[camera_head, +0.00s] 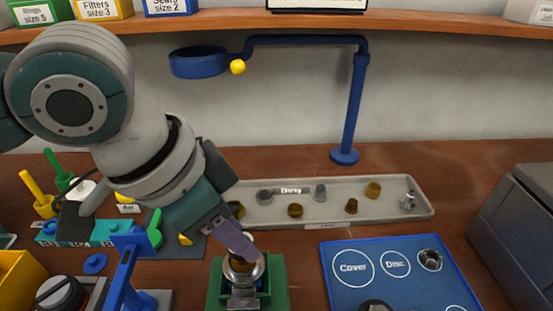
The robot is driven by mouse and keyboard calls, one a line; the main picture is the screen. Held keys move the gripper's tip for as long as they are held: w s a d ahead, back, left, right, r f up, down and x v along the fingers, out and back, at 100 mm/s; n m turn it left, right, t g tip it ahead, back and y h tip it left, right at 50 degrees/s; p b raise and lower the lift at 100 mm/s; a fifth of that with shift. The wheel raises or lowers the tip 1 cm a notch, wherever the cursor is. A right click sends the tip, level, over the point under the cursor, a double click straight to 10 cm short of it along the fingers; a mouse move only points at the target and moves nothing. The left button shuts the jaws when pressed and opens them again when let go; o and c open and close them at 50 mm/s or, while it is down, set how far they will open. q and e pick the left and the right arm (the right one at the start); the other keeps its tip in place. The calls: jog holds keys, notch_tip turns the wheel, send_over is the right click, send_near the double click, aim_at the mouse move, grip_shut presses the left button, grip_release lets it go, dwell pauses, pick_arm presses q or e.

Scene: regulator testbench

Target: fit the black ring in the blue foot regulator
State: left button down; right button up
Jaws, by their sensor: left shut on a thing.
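A regulator body (242,298) of metal and brass stands upright in a green holder (278,280) at the bottom middle. Some blue shows around its lower part. My left gripper (243,260) points down right over the open top of this regulator. Its fingers are shut on a small dark thing, which looks like the black ring but is mostly hidden by the fingers. I cannot tell whether the ring touches the regulator's seat. My right gripper is not in view.
Behind lies a grey tray (330,218) with several small brass and metal parts. A blue mat (400,290) with labelled circles lies at right, with a metal part (430,259) on it. A blue lamp-like stand (352,110) rises behind. A grey box (520,225) stands far right.

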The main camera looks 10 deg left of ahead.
pick_arm(q)
jog(key=shift+f, duration=0.95)
dwell(0.8)
grip_release()
dwell(0.8)
jog(key=shift+r, duration=0.1)
notch_tip(320, 180, up, 8)
jog(key=p, duration=0.9)
dwell(0.4)
dwell(0.4)
